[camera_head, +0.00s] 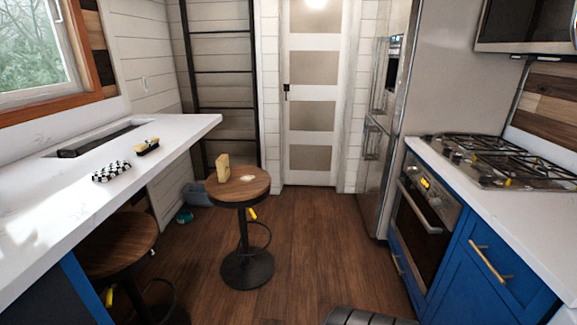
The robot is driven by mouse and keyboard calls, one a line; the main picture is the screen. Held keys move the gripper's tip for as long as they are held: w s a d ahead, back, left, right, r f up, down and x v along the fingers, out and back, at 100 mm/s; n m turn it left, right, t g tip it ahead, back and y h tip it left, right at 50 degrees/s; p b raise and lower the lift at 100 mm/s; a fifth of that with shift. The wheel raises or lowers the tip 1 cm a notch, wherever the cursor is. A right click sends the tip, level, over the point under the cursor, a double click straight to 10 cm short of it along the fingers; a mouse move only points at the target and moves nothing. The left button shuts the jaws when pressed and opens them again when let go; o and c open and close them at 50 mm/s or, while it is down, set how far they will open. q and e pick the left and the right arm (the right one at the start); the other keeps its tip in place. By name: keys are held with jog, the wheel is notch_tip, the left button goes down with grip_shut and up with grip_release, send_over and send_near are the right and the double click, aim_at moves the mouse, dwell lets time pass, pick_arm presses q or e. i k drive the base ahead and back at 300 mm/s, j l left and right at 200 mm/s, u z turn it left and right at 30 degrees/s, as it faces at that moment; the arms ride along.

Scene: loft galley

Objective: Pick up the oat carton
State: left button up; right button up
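A small upright tan carton (223,168) stands on the left part of the round wooden stool seat (245,186). It looks like the oat carton, but its label is too small to read. A small pale flat item (247,179) lies beside it on the seat. Neither of my grippers is in view.
A white counter (60,215) on the left holds a black-and-white checkered item (111,171), a yellow-and-black item (147,147) and a dark recess. Another stool (118,243) stands by it. A blue cabinet with stove (495,165) is right. The wooden floor (310,245) between is clear.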

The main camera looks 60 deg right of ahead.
aim_at(222, 162)
jog(key=z, duration=2.05)
jog(key=i+j, duration=0.05)
